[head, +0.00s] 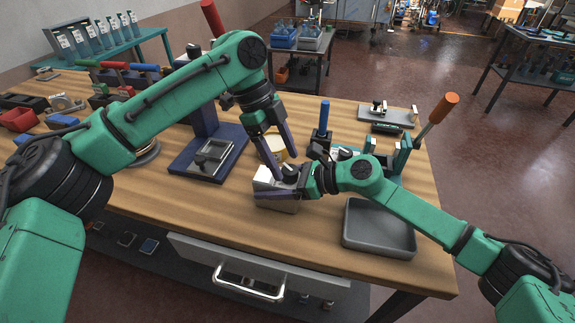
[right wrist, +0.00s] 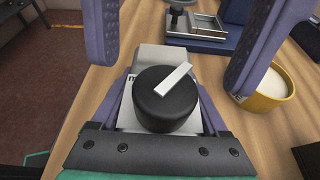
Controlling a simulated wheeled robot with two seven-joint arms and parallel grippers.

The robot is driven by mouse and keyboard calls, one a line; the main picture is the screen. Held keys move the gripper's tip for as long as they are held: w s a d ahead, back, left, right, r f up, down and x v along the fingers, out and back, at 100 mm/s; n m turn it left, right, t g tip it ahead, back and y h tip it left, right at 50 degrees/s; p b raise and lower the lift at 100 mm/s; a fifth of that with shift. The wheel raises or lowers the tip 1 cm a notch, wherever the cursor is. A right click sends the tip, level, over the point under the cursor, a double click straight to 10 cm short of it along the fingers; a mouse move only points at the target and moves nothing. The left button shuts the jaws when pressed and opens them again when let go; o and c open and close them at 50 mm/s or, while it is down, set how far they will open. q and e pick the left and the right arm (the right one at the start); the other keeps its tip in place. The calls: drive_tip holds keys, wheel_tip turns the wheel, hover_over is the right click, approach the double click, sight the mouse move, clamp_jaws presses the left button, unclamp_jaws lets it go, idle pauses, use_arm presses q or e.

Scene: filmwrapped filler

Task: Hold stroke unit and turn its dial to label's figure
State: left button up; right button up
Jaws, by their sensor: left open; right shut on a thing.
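The stroke unit (head: 277,203) is a pale block on the bench, with a round black dial (right wrist: 168,98) on top carrying a white pointer bar (right wrist: 173,79). In the right wrist view the pointer slants up to the right. My right gripper (head: 283,181) comes in from the right and is shut on the unit's body (right wrist: 166,57), one finger on each side. My left gripper (head: 270,150) is open above the unit; its two fingers stand apart beyond the dial in the right wrist view (right wrist: 178,40). The dial covers most of the face markings; no figure is readable.
A yellow cup (right wrist: 270,88) stands close beside the unit. A grey tray (head: 379,229) lies to the right near the bench's front edge. A dark blue press stand (head: 226,140) is to the left. A blue-handled tool (head: 323,116) and an orange-handled lever (head: 437,120) stand behind.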

sight(290, 174)
use_arm(q)
drive_tip(key=shift+x, duration=1.3)
clamp_jaws()
drive_tip(key=shift+n, duration=0.3)
drive_tip(key=n+t, duration=0.1)
drive_tip(key=n, duration=0.2)
drive_tip(key=shift+s, duration=0.15)
drive_tip(key=shift+n+t, duration=0.7)
drive_tip(key=shift+n, duration=0.4)
